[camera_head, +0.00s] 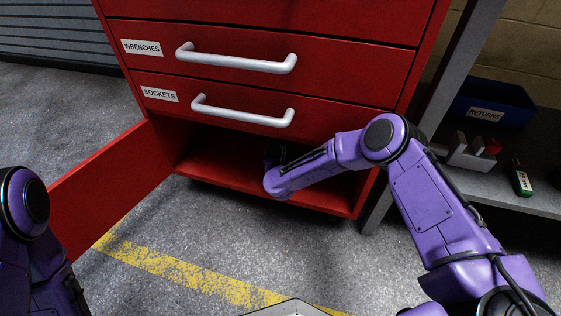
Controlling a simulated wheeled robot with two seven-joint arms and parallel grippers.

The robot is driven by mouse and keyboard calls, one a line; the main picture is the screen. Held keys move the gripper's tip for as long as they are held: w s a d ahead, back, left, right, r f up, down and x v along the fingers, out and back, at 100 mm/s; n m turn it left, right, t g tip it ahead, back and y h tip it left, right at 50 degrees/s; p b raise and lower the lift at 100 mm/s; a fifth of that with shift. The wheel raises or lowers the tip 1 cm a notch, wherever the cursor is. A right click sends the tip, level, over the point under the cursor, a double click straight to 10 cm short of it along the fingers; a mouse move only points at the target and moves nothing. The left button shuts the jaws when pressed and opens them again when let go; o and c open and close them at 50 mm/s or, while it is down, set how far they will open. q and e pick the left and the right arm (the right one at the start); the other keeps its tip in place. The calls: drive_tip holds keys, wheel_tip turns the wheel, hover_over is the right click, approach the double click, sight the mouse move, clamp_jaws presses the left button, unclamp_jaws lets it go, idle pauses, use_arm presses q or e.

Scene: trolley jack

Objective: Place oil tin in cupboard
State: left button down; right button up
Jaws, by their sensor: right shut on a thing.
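The cupboard (215,167) is the open bottom compartment of a red cabinet, below two drawers. Its red door (115,185) stands swung open to the left. My right gripper (276,155) is inside the cupboard opening, low and near the middle. Only its dark part shows beyond my purple wrist, in shadow. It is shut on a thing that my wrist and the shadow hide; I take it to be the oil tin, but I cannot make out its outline. My left arm is at the left edge, and its gripper is out of view.
Drawers labelled WRENCHES (270,43) and SOCKETS (265,98) with silver handles overhang the opening. At right, a grey shelf (500,196) holds a blue RETURNS bin (490,100) and a small green labelled container (521,180). The floor in front is clear, with a yellow line.

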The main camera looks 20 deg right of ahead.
drive_tip(key=shift+f, duration=0.45)
use_arm(q)
drive_tip(key=shift+w+a+f+t, duration=0.3)
drive_tip(key=shift+w+a+f, duration=0.05)
drive_tip(key=shift+w+f, duration=0.15)
use_arm(e)
drive_tip(key=shift+f, duration=0.1)
drive_tip(key=o, duration=1.1)
drive_tip(key=shift+c, duration=0.2)
drive_tip(key=p+v, duration=0.2)
drive_tip(key=v, duration=0.1)
drive_tip(key=p+v, duration=0.2)
drive_tip(key=v, duration=0.1)
drive_tip(key=shift+w+r, duration=0.1)
drive_tip(key=shift+r, duration=0.3)
use_arm(q)
drive_tip(key=w+d+r+n+t+p, duration=0.1)
drive_tip(key=d+r+n+p, duration=0.1)
drive_tip(key=r, duration=0.3)
drive_tip(key=shift+w+d+r+n+t, duration=0.3)
drive_tip(key=shift+d+n+t, duration=0.1)
drive_tip(key=shift+d+n, duration=0.25)
use_arm(e)
drive_tip(key=v, duration=0.6)
drive_tip(key=shift+f, duration=0.3)
